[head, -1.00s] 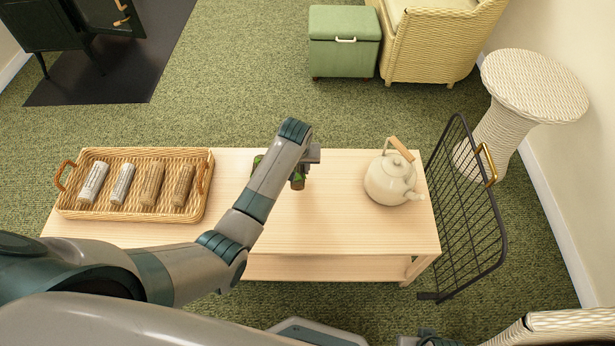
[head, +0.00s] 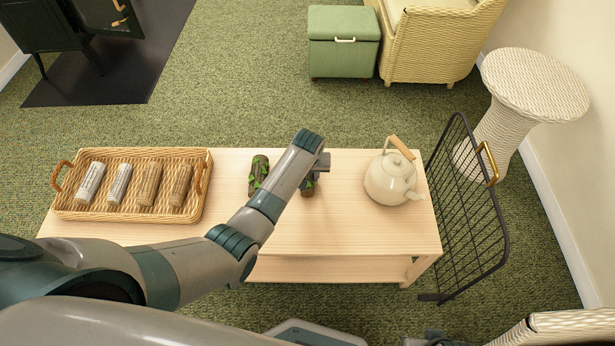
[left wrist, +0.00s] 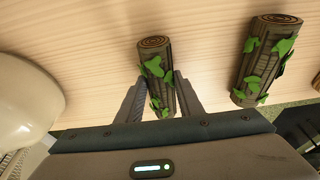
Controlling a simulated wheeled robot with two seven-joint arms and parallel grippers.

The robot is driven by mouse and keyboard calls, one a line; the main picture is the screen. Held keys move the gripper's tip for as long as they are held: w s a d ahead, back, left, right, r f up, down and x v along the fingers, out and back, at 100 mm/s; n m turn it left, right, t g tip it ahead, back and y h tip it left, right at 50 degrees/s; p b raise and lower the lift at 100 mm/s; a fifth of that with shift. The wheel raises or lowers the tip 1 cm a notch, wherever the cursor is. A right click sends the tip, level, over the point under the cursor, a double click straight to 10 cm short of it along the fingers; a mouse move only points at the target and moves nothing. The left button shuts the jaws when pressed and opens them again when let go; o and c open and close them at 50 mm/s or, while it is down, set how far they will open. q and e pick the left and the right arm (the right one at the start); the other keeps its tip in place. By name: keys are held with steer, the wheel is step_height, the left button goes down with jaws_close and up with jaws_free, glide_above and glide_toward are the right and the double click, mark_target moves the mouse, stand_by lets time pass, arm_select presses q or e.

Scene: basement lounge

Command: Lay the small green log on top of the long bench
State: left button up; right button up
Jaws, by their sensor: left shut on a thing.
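The small green log (left wrist: 152,52), bark-brown with green leaves, is between the two fingers of my left gripper (left wrist: 158,92), which is shut on it. In the head view the held log (head: 308,189) shows partly below the left gripper (head: 314,178), over the long bench (head: 345,232). I cannot tell whether it touches the pale wooden top. A second, larger leafy log (head: 259,175) lies on the bench to its left; it also shows in the left wrist view (left wrist: 262,62).
A wicker tray (head: 135,213) with several grey and brown logs fills the bench's left end. A cream kettle (head: 391,182) stands near the right end. A black wire rack (head: 470,215) stands beyond that end. Bare bench top lies between held log and kettle.

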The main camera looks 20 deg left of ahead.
arm_select(q)
steer(key=shift+f, duration=0.2)
arm_select(e)
steer(key=shift+r, duration=0.15)
arm_select(q)
steer(key=shift+f, duration=0.1)
steer(key=o, duration=1.1)
steer(key=shift+o, duration=0.2)
arm_select(e)
steer(key=shift+r, duration=0.15)
arm_select(q)
steer(key=shift+r, duration=0.45)
steer(key=shift+s+r, duration=0.15)
steer(key=shift+r, duration=0.2)
steer(key=a+p+v, duration=0.1)
steer(key=p+v, duration=0.1)
steer(key=v, duration=0.8)
steer(key=shift+d+r+p, duration=0.3)
steer(key=shift+d, duration=0.15)
arm_select(e)
step_height(320, 180, down, 8)
steer(key=shift+w, duration=0.25)
arm_select(q)
steer(key=shift+s, duration=0.1)
